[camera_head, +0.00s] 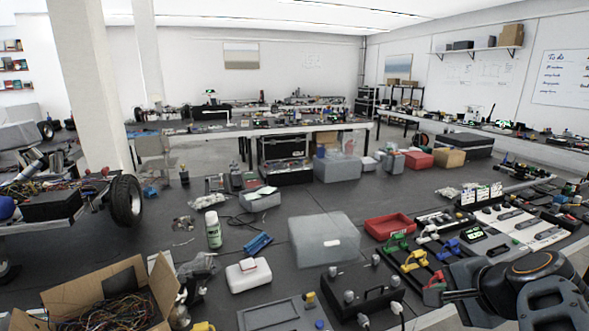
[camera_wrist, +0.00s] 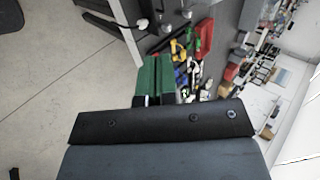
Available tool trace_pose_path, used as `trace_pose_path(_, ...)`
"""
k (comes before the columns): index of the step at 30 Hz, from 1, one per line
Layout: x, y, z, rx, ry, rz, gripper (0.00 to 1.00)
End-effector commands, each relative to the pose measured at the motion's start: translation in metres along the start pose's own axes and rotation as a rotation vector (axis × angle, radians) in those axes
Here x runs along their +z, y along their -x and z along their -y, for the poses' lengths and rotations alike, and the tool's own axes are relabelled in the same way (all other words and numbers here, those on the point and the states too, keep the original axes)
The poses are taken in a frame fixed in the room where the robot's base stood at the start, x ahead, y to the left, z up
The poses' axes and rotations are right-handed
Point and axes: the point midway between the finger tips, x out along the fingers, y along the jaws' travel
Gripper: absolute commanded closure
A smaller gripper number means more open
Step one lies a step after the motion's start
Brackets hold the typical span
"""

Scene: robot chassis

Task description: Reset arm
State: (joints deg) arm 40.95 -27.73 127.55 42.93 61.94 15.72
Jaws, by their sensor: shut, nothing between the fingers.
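My gripper (camera_wrist: 156,66) shows in the wrist view as two green fingers side by side, pressed together with nothing between them. A dark bar and a grey housing fill the lower part of that view. In the head view my dark arm (camera_head: 530,287) is folded at the lower right, beside the near table edge. The fingers cannot be made out clearly there. The gripper appears apart from the things on the table.
Coloured clamps (camera_head: 416,261) lie close to my arm. Bare floor (camera_wrist: 60,75) fills the wrist view's left.

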Motion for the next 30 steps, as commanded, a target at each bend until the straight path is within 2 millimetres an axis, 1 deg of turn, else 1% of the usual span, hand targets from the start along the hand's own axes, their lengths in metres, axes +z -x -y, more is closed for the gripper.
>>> trace_pose_path(2,-0.002,0.000,-0.001,0.008,0.034,-0.011,1.00)
trace_pose_path(7,-0.007,-0.006,-0.024,0.104,0.128,-0.043,1.00)
trace_pose_path(10,-0.005,-0.010,-0.037,0.169,0.205,-0.047,1.00)
trace_pose_path(13,0.002,-0.017,-0.049,0.244,0.315,-0.035,1.00)
trace_pose_path(16,0.014,-0.025,-0.060,0.328,0.468,-0.006,1.00)
trace_pose_path(21,0.039,-0.037,-0.071,0.436,0.744,0.055,1.00)
trace_pose_path(23,0.049,-0.041,-0.073,0.465,0.848,0.081,1.00)
trace_pose_path(27,0.077,-0.049,-0.074,0.503,1.076,0.141,1.00)
trace_pose_path(30,0.096,-0.053,-0.072,0.500,1.180,0.179,1.00)
